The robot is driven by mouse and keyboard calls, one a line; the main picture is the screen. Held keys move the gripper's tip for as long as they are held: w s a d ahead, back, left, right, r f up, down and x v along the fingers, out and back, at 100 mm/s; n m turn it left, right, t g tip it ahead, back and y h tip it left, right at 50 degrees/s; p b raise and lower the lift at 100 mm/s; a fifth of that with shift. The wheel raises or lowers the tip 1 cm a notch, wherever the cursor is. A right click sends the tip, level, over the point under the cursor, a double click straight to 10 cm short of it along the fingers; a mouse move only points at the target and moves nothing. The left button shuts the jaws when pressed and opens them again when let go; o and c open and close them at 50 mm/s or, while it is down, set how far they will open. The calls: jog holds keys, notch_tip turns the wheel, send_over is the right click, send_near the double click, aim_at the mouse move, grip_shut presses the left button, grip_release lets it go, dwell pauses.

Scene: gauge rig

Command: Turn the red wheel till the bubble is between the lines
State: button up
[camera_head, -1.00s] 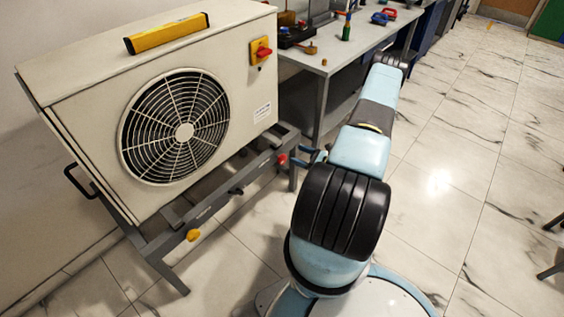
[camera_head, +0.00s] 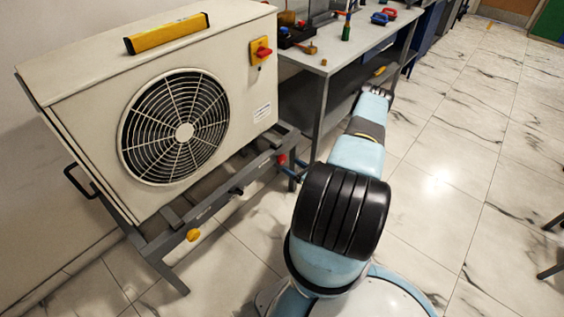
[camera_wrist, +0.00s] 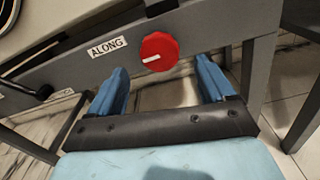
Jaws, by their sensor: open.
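The red wheel (camera_wrist: 159,51) with a white mark sits on the grey frame rail beside a label reading "ALONG". It also shows in the head view (camera_head: 282,159), at the right end of the rail. My gripper (camera_wrist: 163,75) is open, its two blue fingers below and to either side of the wheel, with nothing between them. I cannot tell that either finger touches the wheel. In the head view the fingers are mostly hidden behind my arm. A yellow level (camera_head: 167,33) lies on top of the white fan unit (camera_head: 95,100); its bubble is too small to make out.
A red-and-yellow switch (camera_head: 261,50) is on the unit. A workbench (camera_head: 335,62) with tools stands behind.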

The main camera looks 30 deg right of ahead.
aim_at(284, 161)
jog(key=x, duration=0.6)
jog(key=shift+w, duration=0.25)
